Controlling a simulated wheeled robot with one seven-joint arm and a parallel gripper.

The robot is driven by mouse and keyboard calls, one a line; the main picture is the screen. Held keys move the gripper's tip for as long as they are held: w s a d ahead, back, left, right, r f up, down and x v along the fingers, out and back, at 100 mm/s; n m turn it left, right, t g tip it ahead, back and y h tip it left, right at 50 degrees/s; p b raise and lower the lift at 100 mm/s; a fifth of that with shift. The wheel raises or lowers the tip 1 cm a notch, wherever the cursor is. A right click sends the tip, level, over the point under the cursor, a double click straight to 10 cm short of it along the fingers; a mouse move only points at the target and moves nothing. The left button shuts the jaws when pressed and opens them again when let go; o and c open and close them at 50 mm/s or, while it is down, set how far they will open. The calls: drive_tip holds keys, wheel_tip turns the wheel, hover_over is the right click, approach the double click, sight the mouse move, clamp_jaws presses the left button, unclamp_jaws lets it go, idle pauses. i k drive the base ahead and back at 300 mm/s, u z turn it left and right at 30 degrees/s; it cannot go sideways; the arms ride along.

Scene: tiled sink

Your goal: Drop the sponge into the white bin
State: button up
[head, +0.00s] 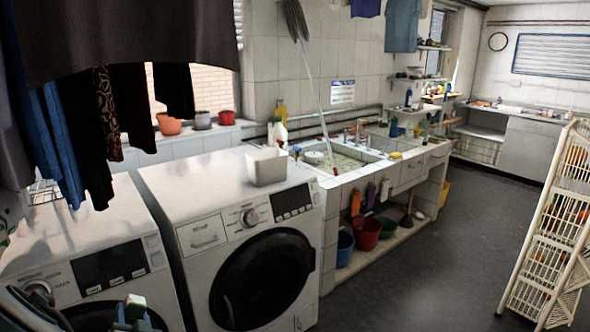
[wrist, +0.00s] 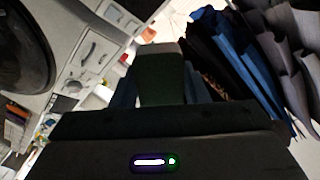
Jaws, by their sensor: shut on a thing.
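A small sponge, dark green with a pale layer, is between the fingers of my gripper (wrist: 160,92) in the wrist view. The sponge (wrist: 162,82) fills the gap between the fingers. In the head view my gripper (head: 131,318) is low at the left, in front of the left washing machine, with the sponge (head: 135,301) standing up from it. The white bin (head: 267,168) stands upright on top of the right washing machine, up and to the right of my gripper. Its inside is mostly hidden.
Two front-loading machines stand side by side, the right one (head: 205,185) with a mostly bare top. Dark clothes (head: 130,40) hang over the left side. A tiled sink (head: 345,160) lies right of the bin. A white crate rack (head: 545,240) stands right; the floor between is clear.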

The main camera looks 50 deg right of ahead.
sight(274, 179)
drive_tip(key=z, duration=1.3)
